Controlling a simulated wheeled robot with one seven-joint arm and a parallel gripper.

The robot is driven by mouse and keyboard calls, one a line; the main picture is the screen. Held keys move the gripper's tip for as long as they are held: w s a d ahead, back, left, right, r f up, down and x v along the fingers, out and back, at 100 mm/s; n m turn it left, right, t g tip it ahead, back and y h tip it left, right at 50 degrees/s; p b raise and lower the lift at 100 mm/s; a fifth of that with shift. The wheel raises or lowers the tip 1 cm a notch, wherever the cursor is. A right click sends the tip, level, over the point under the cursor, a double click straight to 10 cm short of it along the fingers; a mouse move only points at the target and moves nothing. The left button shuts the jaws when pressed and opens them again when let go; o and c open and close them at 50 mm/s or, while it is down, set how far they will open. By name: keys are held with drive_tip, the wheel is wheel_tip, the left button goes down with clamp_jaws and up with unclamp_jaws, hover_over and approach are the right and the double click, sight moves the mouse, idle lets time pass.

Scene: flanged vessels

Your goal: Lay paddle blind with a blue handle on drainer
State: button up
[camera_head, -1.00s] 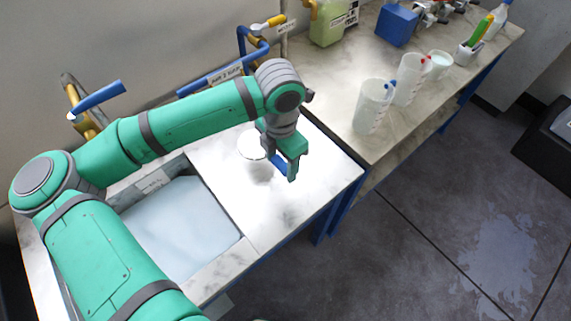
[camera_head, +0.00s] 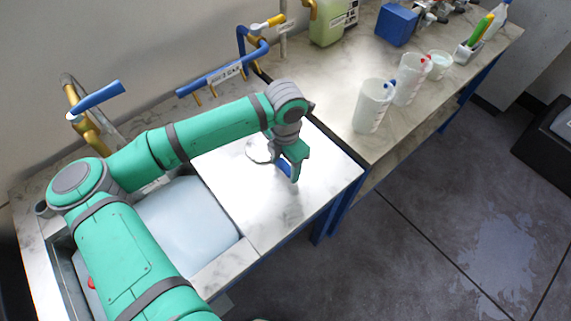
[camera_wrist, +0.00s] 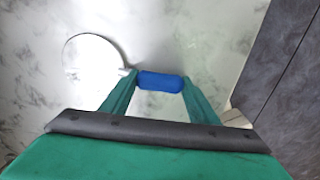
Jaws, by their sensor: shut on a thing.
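The paddle blind is a pale round disc (camera_head: 260,150) with a blue handle (camera_head: 285,168). My gripper (camera_head: 291,173) is shut on the handle, above the pale marbled drainer (camera_head: 268,215) beside the sink. In the wrist view the blue handle (camera_wrist: 161,81) lies across between my two fingertips, and the disc (camera_wrist: 92,57) reaches out to the left over the drainer (camera_wrist: 195,35). The disc looks about flat and very near the drainer, with a thin dark shadow at its edge. I cannot tell whether it touches.
The sink basin (camera_head: 190,220) lies left of the drainer, partly behind my arm. A blue-handled brass tap (camera_head: 95,98) and a labelled blue bar (camera_head: 222,74) stand behind. Measuring jugs (camera_head: 372,106) stand on the bench at right. The drainer's front part is clear.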

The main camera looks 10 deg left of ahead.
drive_tip(key=o, duration=1.7)
drive_tip(key=shift+f, duration=0.1)
drive_tip(key=shift+o, duration=0.2)
wheel_tip(320, 180, up, 12)
